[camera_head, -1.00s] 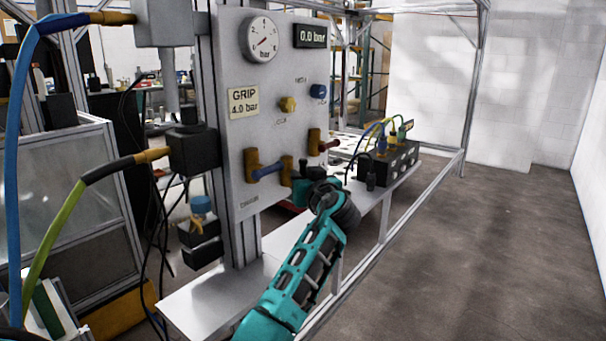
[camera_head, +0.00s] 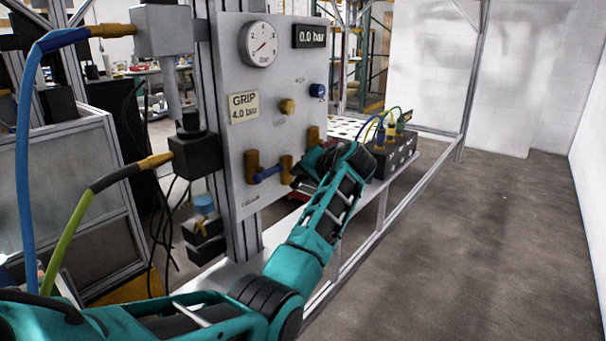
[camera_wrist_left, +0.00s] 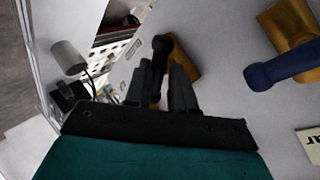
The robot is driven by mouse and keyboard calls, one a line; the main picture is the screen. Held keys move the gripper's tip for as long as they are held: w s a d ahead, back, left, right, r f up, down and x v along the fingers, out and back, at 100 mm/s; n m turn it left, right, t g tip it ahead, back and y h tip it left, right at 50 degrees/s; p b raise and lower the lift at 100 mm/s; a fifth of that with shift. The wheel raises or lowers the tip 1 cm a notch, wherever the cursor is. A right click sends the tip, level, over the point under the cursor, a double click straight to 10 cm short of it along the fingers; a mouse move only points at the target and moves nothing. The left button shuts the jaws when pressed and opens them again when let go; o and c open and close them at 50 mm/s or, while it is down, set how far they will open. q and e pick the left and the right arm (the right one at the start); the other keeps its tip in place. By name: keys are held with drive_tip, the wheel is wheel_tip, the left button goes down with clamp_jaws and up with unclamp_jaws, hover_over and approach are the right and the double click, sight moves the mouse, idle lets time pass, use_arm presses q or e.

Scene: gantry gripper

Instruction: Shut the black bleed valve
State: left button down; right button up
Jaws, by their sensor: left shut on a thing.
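The black bleed valve's dark lever (camera_wrist_left: 162,46) stands in front of its brass body (camera_wrist_left: 187,56) in the left wrist view. My left gripper (camera_wrist_left: 160,76) is shut on this lever, with one finger on either side and the rounded end showing beyond the fingertips. In the head view my left gripper (camera_head: 303,178) is at the lower right of the upright panel, beside the brass body (camera_head: 286,168). The lever is hard to tell from the dark gripper there. My right gripper is not in view.
Another brass valve (camera_head: 313,135) is just above my wrist. The gauge (camera_head: 262,46) and display (camera_head: 309,36) are higher. Floor to the right is clear.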

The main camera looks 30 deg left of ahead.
use_arm(q)
drive_tip(key=shift+w+d+m+g, duration=0.1)
drive_tip(key=shift+w+m+g, duration=0.05)
drive_tip(key=shift+m+g, duration=0.75)
drive_tip(key=shift+w+m+g, duration=0.15)
drive_tip(key=shift+m+g, duration=0.55)
drive_tip(key=shift+g, duration=0.3)
drive_tip(key=c, duration=1)
unclamp_jaws()
